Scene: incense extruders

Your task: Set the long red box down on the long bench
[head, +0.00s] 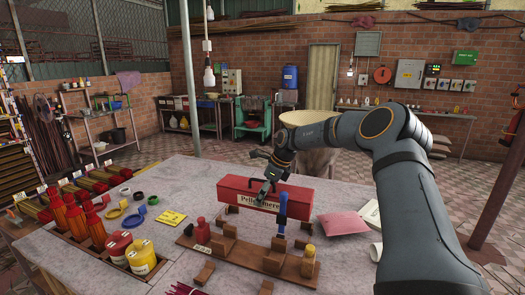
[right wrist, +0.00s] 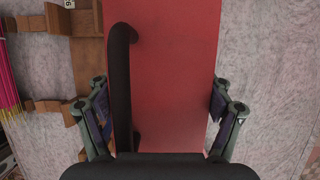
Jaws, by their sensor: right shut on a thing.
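The long red box (head: 298,199), with a pale label on its front, is over the middle of the long bench (head: 190,173). It looks level, and I cannot tell whether its underside touches the bench top. My right gripper (head: 264,189) is at the box from above, its fingers shut on it. In the right wrist view the red box (right wrist: 180,65) runs between the two fingers of the right gripper (right wrist: 160,118), with a black handle (right wrist: 122,90) along its left side. My left gripper is not in view.
A wooden rack (head: 235,250) with a blue-handled tool (head: 282,212) stands just in front of the box. A pink pouch (head: 343,223) lies to its right. Red and yellow jars (head: 140,257), tape rolls and a yellow card (head: 171,217) are to the left.

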